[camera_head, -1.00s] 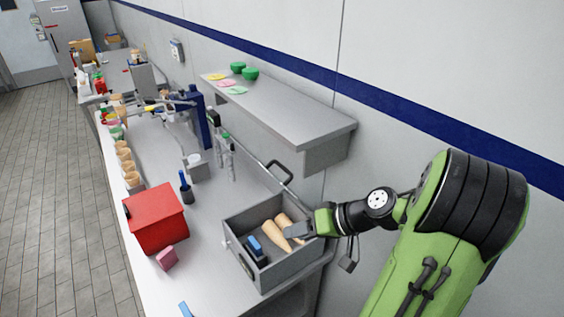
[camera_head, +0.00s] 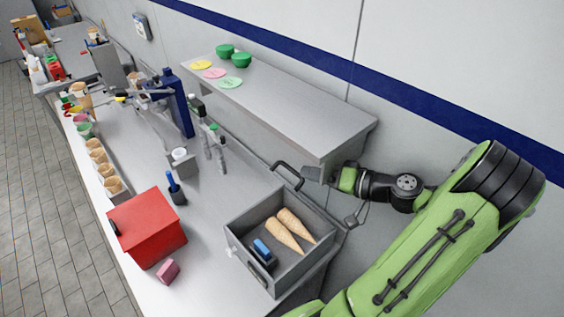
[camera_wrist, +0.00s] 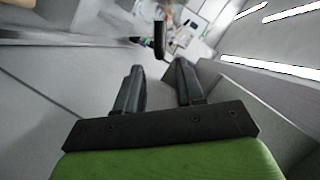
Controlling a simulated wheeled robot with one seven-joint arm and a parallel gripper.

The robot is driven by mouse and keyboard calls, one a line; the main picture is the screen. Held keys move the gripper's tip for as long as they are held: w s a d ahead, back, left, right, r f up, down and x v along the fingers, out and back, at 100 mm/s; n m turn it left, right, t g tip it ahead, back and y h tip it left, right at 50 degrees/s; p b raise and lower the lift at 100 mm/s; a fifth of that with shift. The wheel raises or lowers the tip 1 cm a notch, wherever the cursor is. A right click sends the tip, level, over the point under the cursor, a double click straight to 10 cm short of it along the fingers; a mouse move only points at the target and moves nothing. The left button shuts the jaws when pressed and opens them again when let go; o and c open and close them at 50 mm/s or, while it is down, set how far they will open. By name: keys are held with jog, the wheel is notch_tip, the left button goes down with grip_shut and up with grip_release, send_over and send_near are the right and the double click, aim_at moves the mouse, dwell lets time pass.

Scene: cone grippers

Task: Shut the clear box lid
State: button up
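A grey open-topped box (camera_head: 313,262) stands at the near end of the bench. Two tan cones (camera_head: 285,237) and a blue-topped item (camera_head: 262,250) lie inside it. A black handle (camera_head: 288,176) stands up behind the box; the clear lid itself is hard to make out, but it appears raised. My gripper (camera_head: 312,174) is just right of the handle, below the shelf edge. In the wrist view my gripper (camera_wrist: 158,80) has its two fingers apart with nothing between them. The black handle (camera_wrist: 159,40) shows ahead of the fingertips, apart from them.
A grey shelf (camera_head: 290,110) overhangs close to my gripper, with green bowls (camera_head: 232,54) on it. A red box (camera_head: 146,228) and a pink block (camera_head: 168,271) sit left of the grey box. Dispensers (camera_head: 213,145) stand behind. The wall is close on the right.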

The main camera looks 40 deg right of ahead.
aim_at(292, 169)
jog(key=x, duration=0.7)
jog(key=shift+s+a+p, duration=0.1)
jog(key=shift+p, duration=0.25)
jog(key=shift+s+r, duration=0.1)
jog(key=shift+s, duration=0.1)
grip_shut()
